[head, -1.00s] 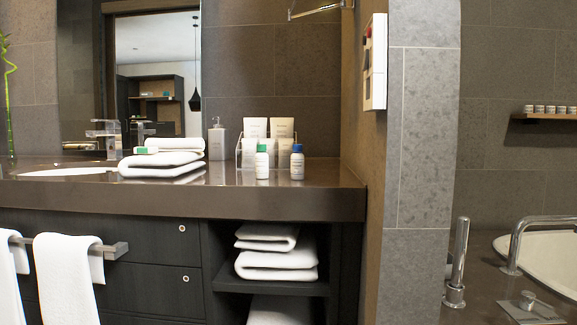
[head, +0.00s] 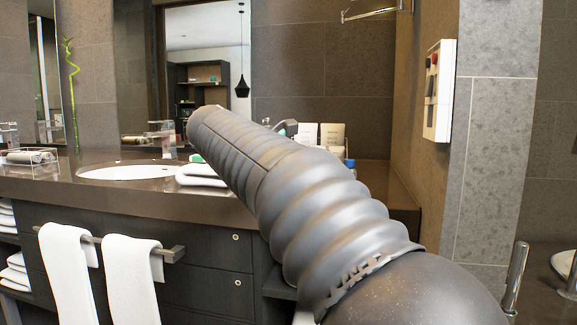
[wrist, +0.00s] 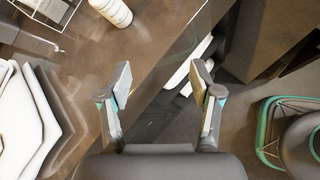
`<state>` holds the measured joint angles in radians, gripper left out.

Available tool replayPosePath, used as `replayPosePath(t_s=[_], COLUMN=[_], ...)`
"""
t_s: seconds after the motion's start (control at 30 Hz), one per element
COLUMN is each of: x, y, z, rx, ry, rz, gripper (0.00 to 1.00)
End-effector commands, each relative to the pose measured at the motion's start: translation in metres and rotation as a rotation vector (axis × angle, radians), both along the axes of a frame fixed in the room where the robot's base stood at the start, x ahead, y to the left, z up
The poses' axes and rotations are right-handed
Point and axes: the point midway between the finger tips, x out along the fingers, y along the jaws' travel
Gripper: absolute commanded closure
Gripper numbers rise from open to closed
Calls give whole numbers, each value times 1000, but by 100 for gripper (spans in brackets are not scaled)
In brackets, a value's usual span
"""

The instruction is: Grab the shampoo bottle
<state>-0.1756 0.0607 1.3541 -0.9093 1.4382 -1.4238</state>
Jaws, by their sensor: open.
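A small white bottle with printed text (wrist: 113,11) is at the top edge of the wrist view, on the brown counter. Its upper part is cut off or unclear, so I cannot tell whether it is the shampoo. In the head view a small bottle with a blue cap (head: 350,164) shows partly behind my arm; the green-capped bottle cannot be made out there. My gripper (wrist: 160,82) is open and empty, above the counter's front edge. The bottle is ahead and to the left of its fingers, apart from them.
Folded white towels (wrist: 20,115) lie on the counter left of my gripper. A wire rack (wrist: 35,20) stands beside the bottle. The counter's front edge (wrist: 150,85) runs beneath the fingers. A sink (head: 125,173) is at left, and a wall (head: 420,110) bounds the right.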

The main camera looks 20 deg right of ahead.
Motion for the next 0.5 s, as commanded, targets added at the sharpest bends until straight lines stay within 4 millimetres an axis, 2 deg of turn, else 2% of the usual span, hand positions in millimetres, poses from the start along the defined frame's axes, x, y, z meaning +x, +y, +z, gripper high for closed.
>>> replayPosePath(t_s=[0.03,0.2,0.37,0.5], x=[16,46,57,61], y=[1,4,6,-4], z=[20,60,76,73], rx=[-68,-254,-336,-353], ry=[46,188,259,276], rz=[21,61,68,67], gripper=[36,36,36,36])
